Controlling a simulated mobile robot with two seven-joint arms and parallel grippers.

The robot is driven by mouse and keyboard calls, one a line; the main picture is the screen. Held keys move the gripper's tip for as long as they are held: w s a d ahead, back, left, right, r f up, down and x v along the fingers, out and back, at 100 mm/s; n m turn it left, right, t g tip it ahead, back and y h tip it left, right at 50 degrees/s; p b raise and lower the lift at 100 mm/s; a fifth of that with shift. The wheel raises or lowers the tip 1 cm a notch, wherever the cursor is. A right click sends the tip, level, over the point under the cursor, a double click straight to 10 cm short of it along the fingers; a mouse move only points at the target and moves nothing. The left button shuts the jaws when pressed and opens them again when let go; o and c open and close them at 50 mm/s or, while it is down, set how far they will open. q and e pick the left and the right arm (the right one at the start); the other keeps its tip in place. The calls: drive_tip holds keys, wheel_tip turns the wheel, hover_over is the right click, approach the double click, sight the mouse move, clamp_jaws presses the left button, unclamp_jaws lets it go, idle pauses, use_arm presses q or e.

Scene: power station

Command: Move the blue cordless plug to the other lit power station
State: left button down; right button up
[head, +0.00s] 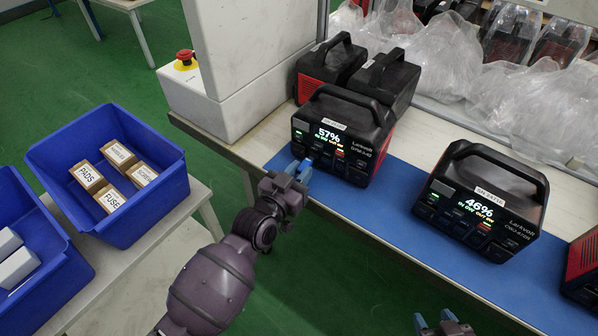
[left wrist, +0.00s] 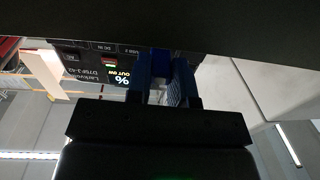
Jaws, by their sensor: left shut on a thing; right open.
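One lit black power station (head: 346,138) reads 57% and stands on the blue mat. A second lit station (head: 483,203) reads 46% and stands to its right. My left gripper (head: 302,171) is at the lower left front of the 57% station, shut on the blue plug. In the left wrist view the blue plug (left wrist: 161,62) shows between the fingers (left wrist: 163,88), against the dark front of the station (left wrist: 95,62). How deep it sits in a socket is hidden. My right gripper (head: 444,325) is open and empty at the bottom edge, below the 46% station.
Unlit black and red stations (head: 330,65) stand behind the 57% one. Another (head: 584,268) is at the right edge. A white cabinet with a red button (head: 185,58) stands left. Blue bins (head: 77,137) with small boxes sit on a side table. Plastic bags (head: 515,110) lie behind.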

idle(0.3)
idle(0.4)
idle(0.3)
use_arm(q)
drive_tip(key=shift+w+d, duration=0.25)
drive_tip(key=shift+w, duration=0.15)
idle(0.4)
drive_tip(key=shift+w+d, duration=0.1)
drive_tip(key=shift+w, duration=0.05)
idle(0.6)
drive_tip(key=shift+w+d, duration=0.1)
drive_tip(key=shift+w, duration=0.1)
drive_tip(key=c, duration=0.9)
unclamp_jaws()
